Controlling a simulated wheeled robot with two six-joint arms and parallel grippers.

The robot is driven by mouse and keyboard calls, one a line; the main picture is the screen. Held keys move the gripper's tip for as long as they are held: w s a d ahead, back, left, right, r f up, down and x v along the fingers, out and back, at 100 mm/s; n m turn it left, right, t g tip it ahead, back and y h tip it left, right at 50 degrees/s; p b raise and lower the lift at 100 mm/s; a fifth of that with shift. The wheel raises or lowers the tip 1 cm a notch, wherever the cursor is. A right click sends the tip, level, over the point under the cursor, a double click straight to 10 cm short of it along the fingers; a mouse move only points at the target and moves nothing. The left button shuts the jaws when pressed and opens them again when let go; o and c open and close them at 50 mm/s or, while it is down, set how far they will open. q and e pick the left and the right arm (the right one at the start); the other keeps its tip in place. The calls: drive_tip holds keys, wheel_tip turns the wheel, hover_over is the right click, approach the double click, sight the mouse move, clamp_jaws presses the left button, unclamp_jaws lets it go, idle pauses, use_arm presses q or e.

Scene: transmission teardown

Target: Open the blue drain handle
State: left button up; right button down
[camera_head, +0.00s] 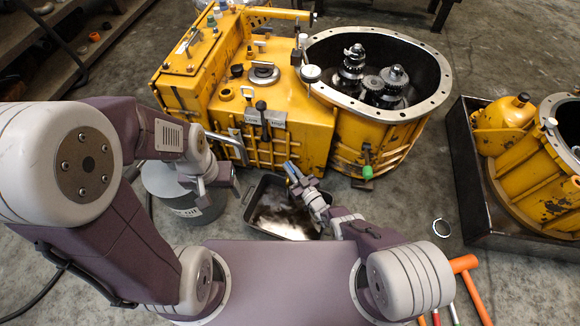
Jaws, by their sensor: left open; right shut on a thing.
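The yellow transmission housing (300,125) stands on the floor, its round open top showing gears. The blue drain handle (291,170) is low on its front side, small and partly hidden by my gripper. My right gripper (298,180) reaches up to it and is shut on it, above the tray's right end. A dark drain tray (262,186) with brownish liquid sits on the floor below. My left gripper (214,186) is open, over a grey oil bucket (190,212) left of the tray. Its fingertips are small, and I cannot tell whether they touch the bucket.
A second yellow casing (535,160) lies in a dark crate (463,170) at the right. A metal ring (441,228) and an orange hammer (466,264) lie on the floor. A workbench stands at the upper left.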

use_arm(q)
drive_tip(key=shift+r, duration=0.1)
use_arm(e)
drive_tip(key=shift+h, duration=0.3)
drive_tip(key=c, duration=1.4)
unclamp_jaws()
drive_tip(key=shift+c, duration=0.2)
